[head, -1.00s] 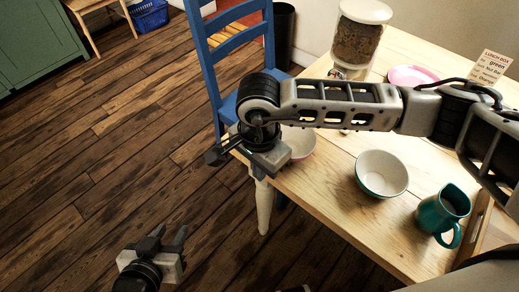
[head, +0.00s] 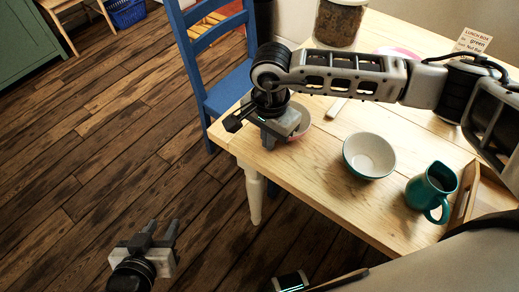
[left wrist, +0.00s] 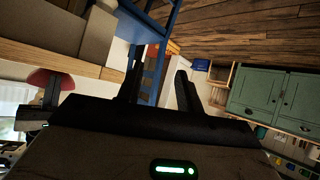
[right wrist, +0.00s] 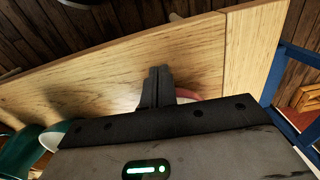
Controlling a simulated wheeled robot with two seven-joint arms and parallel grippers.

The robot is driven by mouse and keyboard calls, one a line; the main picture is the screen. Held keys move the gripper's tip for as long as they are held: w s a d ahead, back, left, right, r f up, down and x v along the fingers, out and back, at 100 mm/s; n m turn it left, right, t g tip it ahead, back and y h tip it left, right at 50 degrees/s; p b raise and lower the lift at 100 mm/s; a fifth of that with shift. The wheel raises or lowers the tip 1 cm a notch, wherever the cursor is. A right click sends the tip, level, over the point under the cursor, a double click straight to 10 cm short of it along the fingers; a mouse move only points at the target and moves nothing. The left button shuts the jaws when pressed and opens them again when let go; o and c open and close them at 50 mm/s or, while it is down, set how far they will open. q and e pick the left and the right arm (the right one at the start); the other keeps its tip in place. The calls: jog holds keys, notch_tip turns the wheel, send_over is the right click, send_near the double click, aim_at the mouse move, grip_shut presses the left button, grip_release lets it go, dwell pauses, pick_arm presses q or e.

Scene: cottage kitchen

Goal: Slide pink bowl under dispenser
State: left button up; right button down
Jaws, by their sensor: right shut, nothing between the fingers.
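The pink bowl (head: 304,121) stands near the table's left edge, mostly hidden behind my right gripper in the head view. Its pink rim (right wrist: 188,95) shows behind the fingers in the right wrist view. My right gripper (head: 232,120) is shut and empty, with its wrist in front of the bowl; I cannot tell whether it touches. Its closed fingers (right wrist: 156,82) point over the wooden tabletop. The dispenser (head: 340,20), a clear container of brown food, stands at the back of the table, its top cut off. My left gripper (head: 159,232) is open and empty above the floor.
A white and teal bowl (head: 369,156) and a teal mug (head: 432,190) stand on the table (head: 310,180) to the right. A pink plate (head: 398,53) lies partly behind my right arm. A blue chair (head: 222,88) stands beside the table's left edge.

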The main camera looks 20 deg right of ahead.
jog(key=w+d+b, duration=0.1)
jog(key=w+d, duration=0.1)
jog(key=w+d+b, duration=0.2)
jog(key=d, duration=0.1)
jog(key=w+d+b, duration=0.1)
jog(key=w+d, duration=0.1)
jog(key=d, duration=0.1)
jog(key=shift+f, duration=0.15)
jog(key=shift+d, duration=0.15)
